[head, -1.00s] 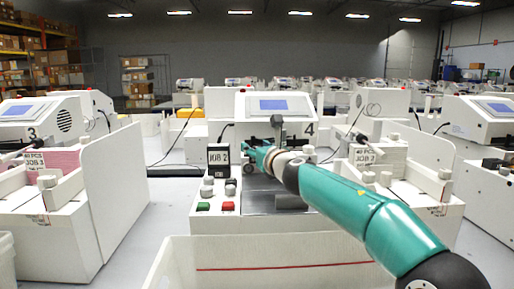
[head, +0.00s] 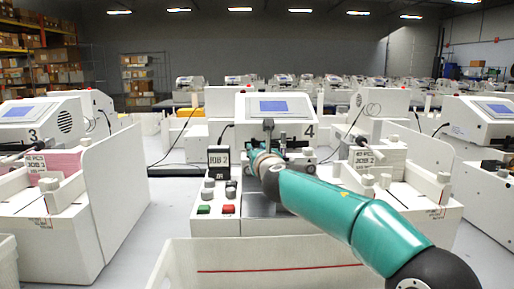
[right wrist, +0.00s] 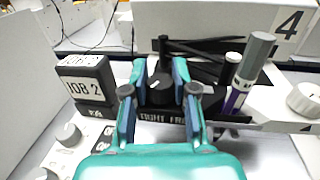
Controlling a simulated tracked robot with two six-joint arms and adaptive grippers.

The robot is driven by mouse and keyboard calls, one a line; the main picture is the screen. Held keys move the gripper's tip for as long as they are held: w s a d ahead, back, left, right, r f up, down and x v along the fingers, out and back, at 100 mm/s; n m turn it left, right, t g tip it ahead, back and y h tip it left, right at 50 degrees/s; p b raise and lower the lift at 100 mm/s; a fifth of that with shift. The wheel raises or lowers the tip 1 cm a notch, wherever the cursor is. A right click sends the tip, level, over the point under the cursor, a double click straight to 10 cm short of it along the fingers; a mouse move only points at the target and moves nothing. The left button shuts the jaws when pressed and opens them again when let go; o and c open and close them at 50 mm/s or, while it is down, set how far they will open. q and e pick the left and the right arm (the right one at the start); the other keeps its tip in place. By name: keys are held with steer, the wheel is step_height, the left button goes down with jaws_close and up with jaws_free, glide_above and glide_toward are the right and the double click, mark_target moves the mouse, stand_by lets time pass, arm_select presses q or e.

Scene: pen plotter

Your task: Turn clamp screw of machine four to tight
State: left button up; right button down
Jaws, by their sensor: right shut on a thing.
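Machine four (head: 279,130) stands straight ahead, with a blue screen and the number 4 on its front. My right gripper (head: 258,152) reaches its pen holder area; its fingers are hard to make out in the head view. In the right wrist view the gripper (right wrist: 160,88) has its two blue-and-teal fingers closed around a dark round knob (right wrist: 160,91) with a white pointer mark, seemingly the clamp screw. The fingers hide the knob's sides. Lettering shows on the dark strip just below it. My left gripper is not in view.
A JOB 2 block (right wrist: 86,83) stands left of the gripper. Upright markers (right wrist: 254,58) stand close on the right, with a white knob (right wrist: 304,99) beyond. Red and green buttons (head: 216,209) sit on the machine's front left. A white bin (head: 265,255) is nearest me.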

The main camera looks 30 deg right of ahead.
steer(key=shift+m+g+h+p, duration=1.25)
steer(key=shift+m+g+h, duration=0.5)
steer(key=shift+h, duration=0.75)
steer(key=c, duration=0.9)
jaws_free()
steer(key=shift+a, duration=0.1)
steer(key=v, duration=1.2)
steer(key=shift+f, duration=0.1)
